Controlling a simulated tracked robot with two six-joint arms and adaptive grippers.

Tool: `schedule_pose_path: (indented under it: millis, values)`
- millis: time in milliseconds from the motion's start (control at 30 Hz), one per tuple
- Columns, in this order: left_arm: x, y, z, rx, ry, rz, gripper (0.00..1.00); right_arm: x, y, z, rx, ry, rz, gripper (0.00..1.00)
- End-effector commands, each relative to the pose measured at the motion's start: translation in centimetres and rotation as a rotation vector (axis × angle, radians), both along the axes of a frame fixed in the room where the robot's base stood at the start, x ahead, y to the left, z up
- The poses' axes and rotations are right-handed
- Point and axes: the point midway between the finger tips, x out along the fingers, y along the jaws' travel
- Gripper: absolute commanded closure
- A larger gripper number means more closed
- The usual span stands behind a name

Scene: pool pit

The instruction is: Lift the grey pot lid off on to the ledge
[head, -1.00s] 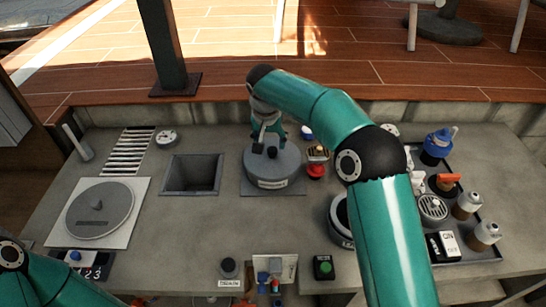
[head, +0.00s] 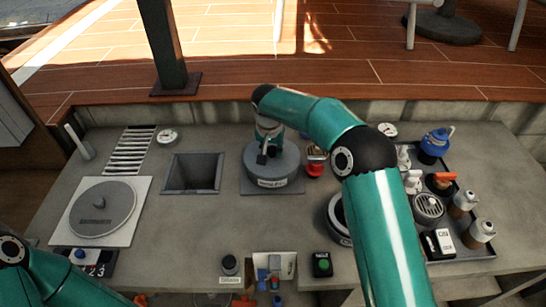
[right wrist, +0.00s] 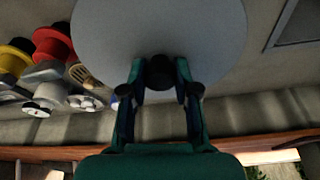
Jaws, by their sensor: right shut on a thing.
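The grey pot lid (head: 286,163) is a round grey disc with a small dark knob, in the middle of the counter in the head view. It tops a grey round body with a pale label, on a square grey base. My right gripper (head: 266,152) comes down from above and is shut on the knob. In the right wrist view the lid (right wrist: 160,25) fills the top, with the black knob (right wrist: 161,73) between the fingertips. No gap under the lid can be made out. My left arm shows at the lower left; its gripper is out of view.
A square sunken basin (head: 192,173) lies left of the lid. A red button (head: 315,169) stands close on its right. A second round grey cover (head: 103,208) lies on a white plate at left. A dark tray (head: 470,250) with bottles is at right. The wooden deck (head: 230,65) lies behind.

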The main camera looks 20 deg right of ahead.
Motion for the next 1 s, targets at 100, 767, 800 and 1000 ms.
schedule_pose_path:
  millis: [100,767,800,1000]
  values:
    - [0.0,0.0,0.0,0.000,0.000,0.000,0.60,-0.1,0.0,-0.3,0.000,0.005,0.000,1.00]
    - [0.0,0.0,-0.6,0.000,0.000,0.000,0.60,0.0,0.1,3.5,0.000,-0.001,0.000,1.00]
    - [0.0,0.0,-0.7,0.000,0.000,0.000,0.60,0.1,0.1,4.3,0.001,-0.001,-0.001,1.00]
    - [0.0,0.0,-0.4,0.000,0.000,0.000,0.60,0.1,0.2,10.2,0.002,-0.004,-0.001,1.00]
